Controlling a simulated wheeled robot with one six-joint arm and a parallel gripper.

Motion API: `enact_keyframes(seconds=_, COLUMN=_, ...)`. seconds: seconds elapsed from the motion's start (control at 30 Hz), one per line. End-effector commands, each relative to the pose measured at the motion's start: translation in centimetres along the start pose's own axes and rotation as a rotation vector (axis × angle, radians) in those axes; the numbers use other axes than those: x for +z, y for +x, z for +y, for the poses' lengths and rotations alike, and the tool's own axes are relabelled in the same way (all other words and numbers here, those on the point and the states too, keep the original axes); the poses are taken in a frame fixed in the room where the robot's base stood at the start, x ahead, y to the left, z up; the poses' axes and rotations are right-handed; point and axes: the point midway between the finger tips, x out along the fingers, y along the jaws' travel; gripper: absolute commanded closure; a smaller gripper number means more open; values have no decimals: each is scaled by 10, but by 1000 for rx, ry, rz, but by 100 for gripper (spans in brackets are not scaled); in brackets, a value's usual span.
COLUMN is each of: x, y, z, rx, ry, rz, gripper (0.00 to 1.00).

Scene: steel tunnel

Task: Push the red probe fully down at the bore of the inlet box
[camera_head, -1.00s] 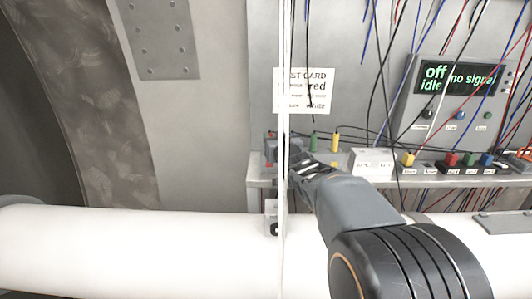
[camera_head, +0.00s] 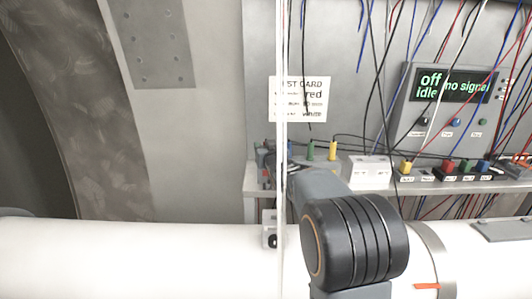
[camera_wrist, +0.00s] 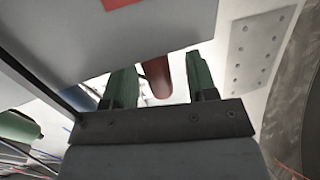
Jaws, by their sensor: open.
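In the wrist view my gripper (camera_wrist: 160,74) has its two green fingers apart. A dark red rod (camera_wrist: 156,80), which looks like the red probe, shows between the fingers, with gaps on both sides. In the camera_head view my arm reaches toward the left end of the shelf (camera_head: 252,185). The gripper there is mostly hidden behind the white vertical line and the arm. A row of small boxes with coloured tops (camera_head: 450,167) stands on the shelf at the right. Their labels are too small to read, so I cannot tell which is the inlet box.
A green probe (camera_head: 310,150) and a yellow probe (camera_head: 333,150) stand on the shelf beside a white box (camera_head: 368,171). Black, red and blue cables hang at the right. A display (camera_head: 447,85) reads "off idle" and "no signal". A white pipe (camera_head: 120,255) runs along the front.

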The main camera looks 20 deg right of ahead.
Motion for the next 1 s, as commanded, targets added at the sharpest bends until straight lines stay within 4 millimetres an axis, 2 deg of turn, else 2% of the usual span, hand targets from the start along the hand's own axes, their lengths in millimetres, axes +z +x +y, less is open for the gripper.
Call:
enact_keyframes(seconds=0.3, x=0, y=4, z=0, rx=0, ry=0, rz=0, gripper=48)
enact_keyframes(seconds=0.87, x=0, y=4, z=0, rx=0, ry=0, rz=0, gripper=100)
enact_keyframes(seconds=1.0, x=0, y=4, z=0, rx=0, ry=0, rz=0, gripper=100)
